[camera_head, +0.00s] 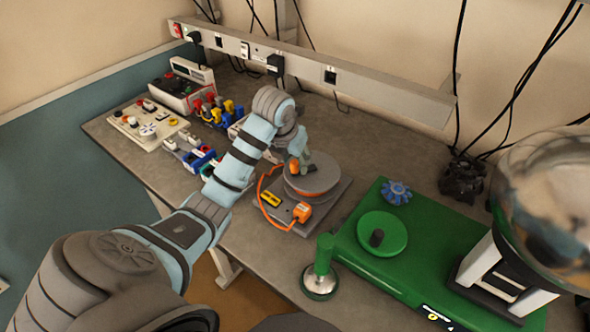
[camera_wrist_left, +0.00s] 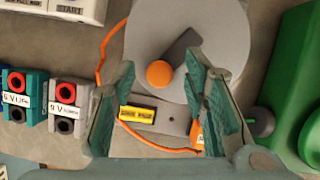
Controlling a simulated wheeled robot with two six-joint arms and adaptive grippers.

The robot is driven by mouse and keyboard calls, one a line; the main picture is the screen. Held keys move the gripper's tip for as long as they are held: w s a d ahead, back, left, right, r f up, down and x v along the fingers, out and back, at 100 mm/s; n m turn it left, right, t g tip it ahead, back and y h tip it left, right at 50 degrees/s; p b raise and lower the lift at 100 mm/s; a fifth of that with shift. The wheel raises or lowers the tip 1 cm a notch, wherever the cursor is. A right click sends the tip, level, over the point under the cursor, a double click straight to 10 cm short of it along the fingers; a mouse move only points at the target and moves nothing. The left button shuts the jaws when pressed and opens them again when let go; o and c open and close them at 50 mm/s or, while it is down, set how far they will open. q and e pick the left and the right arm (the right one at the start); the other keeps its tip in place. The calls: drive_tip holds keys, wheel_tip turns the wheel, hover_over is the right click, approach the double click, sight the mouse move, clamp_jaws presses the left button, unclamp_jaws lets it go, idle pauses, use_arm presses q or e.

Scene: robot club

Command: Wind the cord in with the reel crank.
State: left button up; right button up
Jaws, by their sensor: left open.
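The cord reel is a grey disc (camera_head: 318,176) on a grey base plate (camera_head: 333,203), on the bench right of centre in the head view. Its crank is a dark arm (camera_wrist_left: 183,47) with an orange knob (camera_wrist_left: 160,74) on top. The orange cord (camera_head: 259,191) loops out at the reel's left side to an orange end piece (camera_head: 302,212) near the front of the plate. My left gripper (camera_wrist_left: 160,68) is open above the reel, its fingers on either side of the knob in the wrist view. I cannot tell whether they touch it. My right gripper is not in view.
A yellow label (camera_wrist_left: 138,115) sits on the reel plate. A green machine (camera_head: 415,235) with a round green knob stands to the right. Socket blocks (camera_wrist_left: 63,100) and a control board (camera_head: 148,122) lie to the left. A power rail (camera_head: 310,65) runs behind.

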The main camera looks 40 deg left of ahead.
use_arm(q)
drive_tip(key=shift+b+x, duration=0.3)
drive_tip(key=shift+x, duration=0.55)
drive_tip(key=shift+f, duration=0.15)
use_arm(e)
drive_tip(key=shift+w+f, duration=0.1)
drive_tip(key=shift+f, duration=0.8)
use_arm(q)
clamp_jaws()
drive_tip(key=shift+a+m, duration=0.15)
drive_tip(key=shift+m, duration=0.15)
